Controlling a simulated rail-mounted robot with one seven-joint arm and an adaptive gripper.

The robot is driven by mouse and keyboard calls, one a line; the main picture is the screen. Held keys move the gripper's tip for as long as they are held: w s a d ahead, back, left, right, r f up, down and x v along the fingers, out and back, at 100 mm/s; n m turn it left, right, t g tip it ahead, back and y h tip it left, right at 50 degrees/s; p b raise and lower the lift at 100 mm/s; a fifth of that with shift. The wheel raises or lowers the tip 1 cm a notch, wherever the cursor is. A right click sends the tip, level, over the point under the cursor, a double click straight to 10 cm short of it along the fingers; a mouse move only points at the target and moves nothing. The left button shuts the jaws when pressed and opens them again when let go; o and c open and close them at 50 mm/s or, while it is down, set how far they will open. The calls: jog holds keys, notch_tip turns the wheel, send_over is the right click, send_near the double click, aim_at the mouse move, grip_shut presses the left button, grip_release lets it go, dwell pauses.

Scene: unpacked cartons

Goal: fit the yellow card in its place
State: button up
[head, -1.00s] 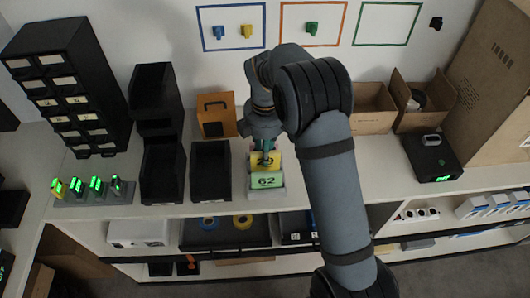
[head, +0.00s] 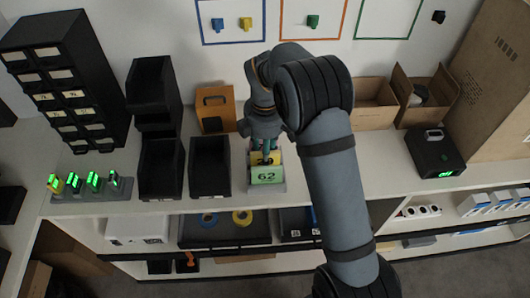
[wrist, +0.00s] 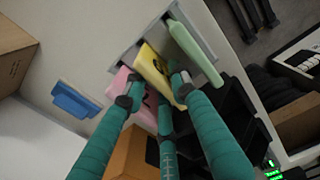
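The yellow card (wrist: 158,72) stands between a pink card (wrist: 122,82) and a green card (wrist: 196,55) in a grey holder (wrist: 131,52), in the wrist view. The three look parallel and about equally high. In the head view the yellow card (head: 258,158) shows behind the green card marked 62 (head: 268,176), in the holder (head: 281,188); the pink card is hidden there. My gripper (wrist: 157,88) has its teal fingers spread around the yellow card, with gaps beside it; it looks open. It also shows above the cards in the head view (head: 267,148).
Black bins (head: 210,167) and an orange box (head: 215,108) stand left of the holder. A small rack with green-lit devices (head: 84,190) is farther left. Open cartons (head: 374,101) and a black box (head: 433,153) are on the right. Shelf surface is bare right of the holder.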

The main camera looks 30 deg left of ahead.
jog(key=shift+o, duration=1)
notch_tip(320, 180, up, 12)
notch_tip(320, 180, down, 12)
jog(key=shift+r, duration=0.1)
jog(key=shift+r+p, duration=0.4)
jog(key=shift+r, duration=0.1)
dwell(0.4)
